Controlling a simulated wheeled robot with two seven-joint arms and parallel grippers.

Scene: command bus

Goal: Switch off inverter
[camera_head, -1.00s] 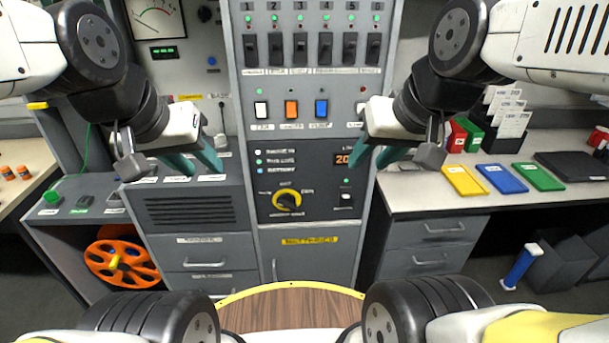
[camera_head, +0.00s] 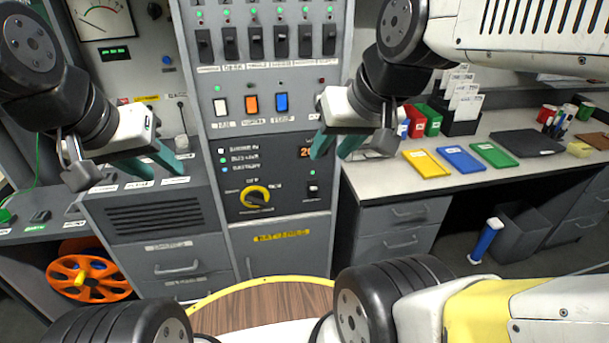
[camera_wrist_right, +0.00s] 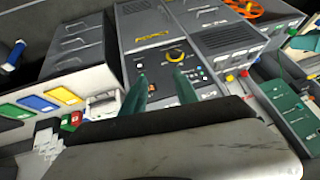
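The black inverter panel (camera_head: 232,208) is set in the grey cabinet, above a yellow label. It has a yellow-ringed rotary knob (camera_head: 256,197), an orange digital display (camera_head: 306,152) and a small rocker switch (camera_head: 313,190) under a green light. My right gripper (camera_head: 328,156) is open and empty, in front of the panel's upper right edge. One finger partly covers the display. In the right wrist view, the two teal fingers (camera_wrist_right: 160,76) are apart, with the panel and its knob (camera_wrist_right: 176,54) beyond them. My left gripper (camera_head: 167,176) is open and empty over the left console.
Above the panel are white, orange and blue switches (camera_head: 252,104) and a row of black breakers (camera_head: 268,42). The right-hand counter (camera_head: 385,185) holds yellow, blue and green trays (camera_head: 460,158). An orange reel (camera_head: 88,277) is at lower left.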

